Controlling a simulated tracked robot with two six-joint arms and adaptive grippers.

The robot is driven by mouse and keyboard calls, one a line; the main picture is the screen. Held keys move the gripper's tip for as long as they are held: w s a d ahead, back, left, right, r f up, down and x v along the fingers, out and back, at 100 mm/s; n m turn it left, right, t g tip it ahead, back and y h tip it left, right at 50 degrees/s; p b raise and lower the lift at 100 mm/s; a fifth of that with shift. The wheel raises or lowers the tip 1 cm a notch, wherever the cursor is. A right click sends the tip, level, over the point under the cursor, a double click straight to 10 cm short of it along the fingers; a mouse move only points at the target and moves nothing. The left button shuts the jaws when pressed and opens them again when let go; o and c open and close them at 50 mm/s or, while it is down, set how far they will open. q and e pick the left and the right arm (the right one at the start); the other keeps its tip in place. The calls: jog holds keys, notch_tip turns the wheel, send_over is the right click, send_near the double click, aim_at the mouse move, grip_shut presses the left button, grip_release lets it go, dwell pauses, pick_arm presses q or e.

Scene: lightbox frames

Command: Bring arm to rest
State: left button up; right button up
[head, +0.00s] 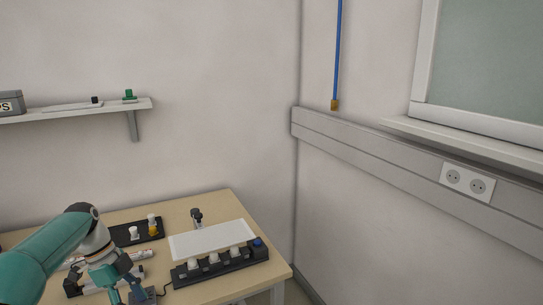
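My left arm (52,252), teal with a grey and white wrist, comes in from the lower left over the table (222,200). My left gripper (131,294) points down near the table's front, left of a black rack. Its fingertips are small and partly cut off by the bottom edge, so I cannot tell whether they are open or hold something. My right arm and gripper are not in view.
A black rack (222,264) with several white pieces and a blue knob stands before a white panel (212,240). A wall shelf (75,112) is at the left. The table's right corner is bare.

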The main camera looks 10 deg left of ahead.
pick_arm(q)
jog(key=s+d+f+n, duration=0.1)
jog(key=d+f+n, duration=0.3)
jog(key=d+f, duration=0.5)
jog(key=s+d+f+n, duration=0.1)
jog(key=d+f+n, duration=0.3)
jog(key=f, duration=0.9)
jog(key=s+d+f+n, duration=0.5)
jog(key=s+d, duration=0.1)
jog(key=s, duration=0.4)
jog(key=s+d+f+n+t, duration=0.1)
jog(key=s+d+f+n, duration=0.3)
jog(key=s, duration=0.6)
jog(key=shift+d+f+n, duration=0.35)
jog(key=shift+d+n, duration=0.55)
jog(key=shift+d, duration=0.2)
jog(key=shift+w, duration=0.1)
